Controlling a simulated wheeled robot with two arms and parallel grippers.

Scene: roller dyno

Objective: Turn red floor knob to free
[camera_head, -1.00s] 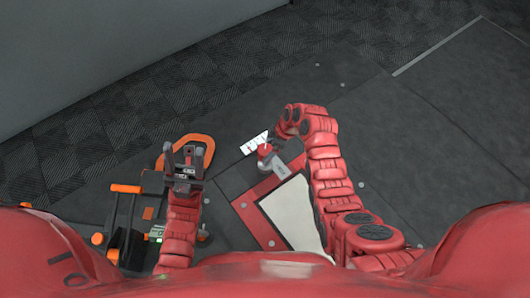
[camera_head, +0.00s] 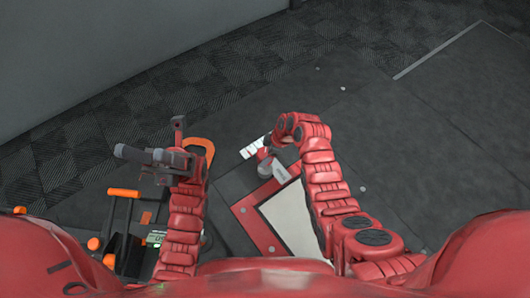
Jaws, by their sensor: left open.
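The red knob (camera_head: 264,153) is a small red part on the floor unit, beside a white marked label (camera_head: 252,147). A grey round piece and a light grey bar (camera_head: 281,172) lie just below it in the head view. The bent end of my right arm hangs close above and right of the knob. My right gripper's fingers (camera_head: 274,145) are mostly hidden there, so contact and jaw state are unclear. My left gripper (camera_head: 149,138) is open and empty, its fingers spread above the orange-handled equipment, well left of the knob.
A red-framed plate with a pale panel (camera_head: 290,215) lies below the knob. Equipment with an orange loop handle (camera_head: 203,145) and orange-topped levers (camera_head: 123,192) stands at left. A grey wall (camera_head: 80,50) is at upper left. The dark floor at right is clear.

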